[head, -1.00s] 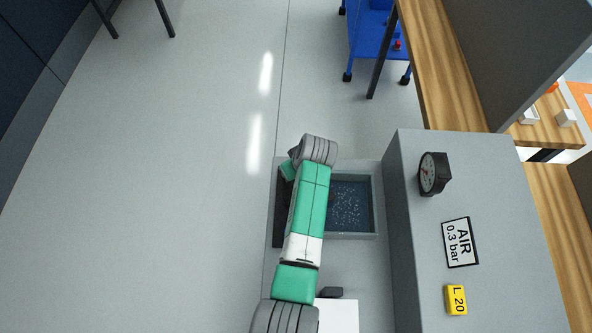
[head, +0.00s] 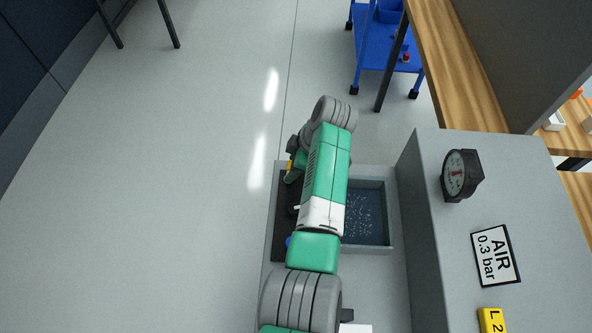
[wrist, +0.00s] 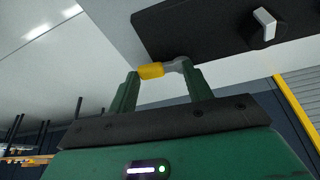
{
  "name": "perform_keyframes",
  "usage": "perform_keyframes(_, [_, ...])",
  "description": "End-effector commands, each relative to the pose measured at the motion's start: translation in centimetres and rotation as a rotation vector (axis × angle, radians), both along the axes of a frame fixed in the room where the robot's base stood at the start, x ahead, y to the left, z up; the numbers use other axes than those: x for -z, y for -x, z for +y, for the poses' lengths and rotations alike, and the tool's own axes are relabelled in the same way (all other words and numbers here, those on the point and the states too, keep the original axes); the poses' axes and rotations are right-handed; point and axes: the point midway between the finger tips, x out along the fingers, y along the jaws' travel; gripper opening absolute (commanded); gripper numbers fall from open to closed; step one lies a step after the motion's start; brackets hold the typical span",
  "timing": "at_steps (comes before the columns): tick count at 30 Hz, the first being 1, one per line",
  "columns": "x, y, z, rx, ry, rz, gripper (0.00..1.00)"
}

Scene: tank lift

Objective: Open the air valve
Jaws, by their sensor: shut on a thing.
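A yellow handle with a grey end (wrist: 152,71) lies between the two green fingers of my gripper (wrist: 162,77) in the wrist view. The gripper is shut on it, one finger at each end. I take it for the air valve's handle; no label on it is readable. It also shows as a small yellow spot (head: 290,165) at the upper left of my arm in the head view. The handle is close to a dark panel (wrist: 195,25). My arm hides most of that panel in the head view.
A pale knob (wrist: 265,22) is on the dark panel. A grey tank (head: 391,215) of water stands beside my arm. To its right a grey housing carries a round gauge (head: 460,175) and an "AIR 0.3 bar" sign (head: 495,256). The floor at left is clear.

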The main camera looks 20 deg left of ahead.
Motion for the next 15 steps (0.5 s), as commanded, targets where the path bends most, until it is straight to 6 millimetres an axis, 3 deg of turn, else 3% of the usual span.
perform_keyframes(15, [0.04, 0.01, 0.39, -0.122, 0.0, 0.0, 0.27])
